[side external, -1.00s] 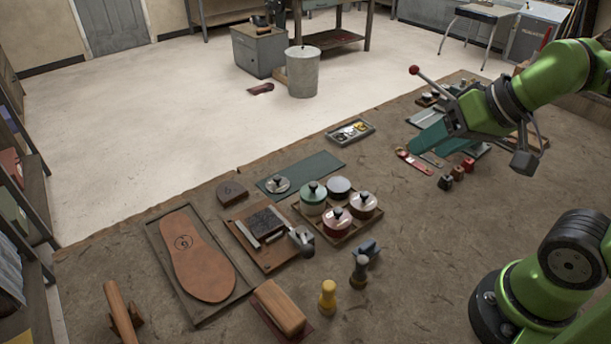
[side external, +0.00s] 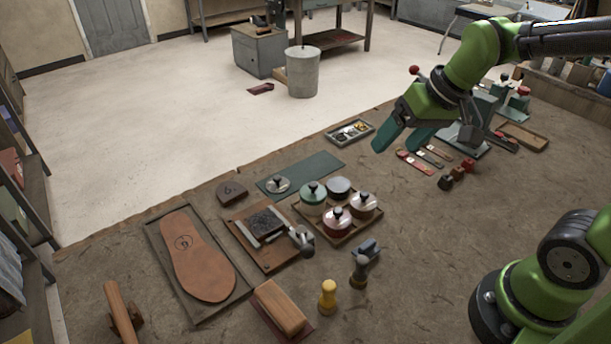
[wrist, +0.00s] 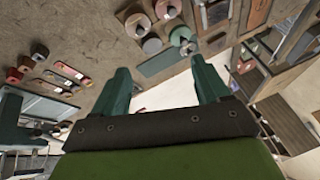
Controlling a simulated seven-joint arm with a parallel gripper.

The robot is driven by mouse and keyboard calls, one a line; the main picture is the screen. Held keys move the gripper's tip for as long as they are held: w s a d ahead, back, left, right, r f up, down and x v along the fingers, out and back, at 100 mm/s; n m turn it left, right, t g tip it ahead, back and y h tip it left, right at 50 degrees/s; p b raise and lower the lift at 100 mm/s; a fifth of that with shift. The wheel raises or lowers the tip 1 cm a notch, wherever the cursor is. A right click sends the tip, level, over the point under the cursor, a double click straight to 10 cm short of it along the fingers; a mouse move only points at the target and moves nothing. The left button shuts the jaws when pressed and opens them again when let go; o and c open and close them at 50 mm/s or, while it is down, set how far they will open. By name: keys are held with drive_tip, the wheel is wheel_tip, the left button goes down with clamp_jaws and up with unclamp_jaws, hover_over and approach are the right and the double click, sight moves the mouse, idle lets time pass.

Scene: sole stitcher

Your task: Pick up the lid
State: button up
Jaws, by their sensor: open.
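A loose round metal lid with a dark knob (side external: 278,184) lies on the dark green mat (side external: 318,168), near the mat's left end. It also shows in the wrist view (wrist: 189,48). Beside the mat, a wooden tray (side external: 306,217) holds a green tin (side external: 313,196) and two pink tins (side external: 337,220) with knobbed lids, plus a grey tin (side external: 339,187) with no knob. My gripper (side external: 395,146) is open and empty, in the air above the bench, to the right of the mat and well apart from the lid.
A small parts tray (side external: 350,131) stands beyond the tins. A leather sole (side external: 195,255) in a tray and handled tools are at left and front. Bare bench lies between tins and blocks.

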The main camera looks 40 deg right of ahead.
drive_tip(key=w+a+f+n+g, duration=0.1)
drive_tip(key=w+f+n, duration=0.15)
drive_tip(key=w, duration=0.35)
drive_tip(key=w+a+f+n+y, duration=0.1)
drive_tip(key=w+f+n, duration=0.15)
drive_tip(key=w, duration=0.45)
drive_tip(key=w+a+f+n+g, duration=0.1)
drive_tip(key=w+f+n, duration=0.1)
drive_tip(key=w+n, duration=0.3)
drive_tip(key=n, duration=0.2)
hover_over(280, 177)
drive_tip(key=s+d, duration=0.1)
drive_tip(key=shift+y, duration=0.3)
drive_tip(key=f, duration=0.9)
drive_tip(key=shift+s+d+f, duration=0.1)
drive_tip(key=shift+s+f, duration=0.1)
drive_tip(key=shift+x, duration=2.6)
drive_tip(key=shift+d+f, duration=0.1)
drive_tip(key=shift+d, duration=0.05)
drive_tip(key=c, duration=0.8)
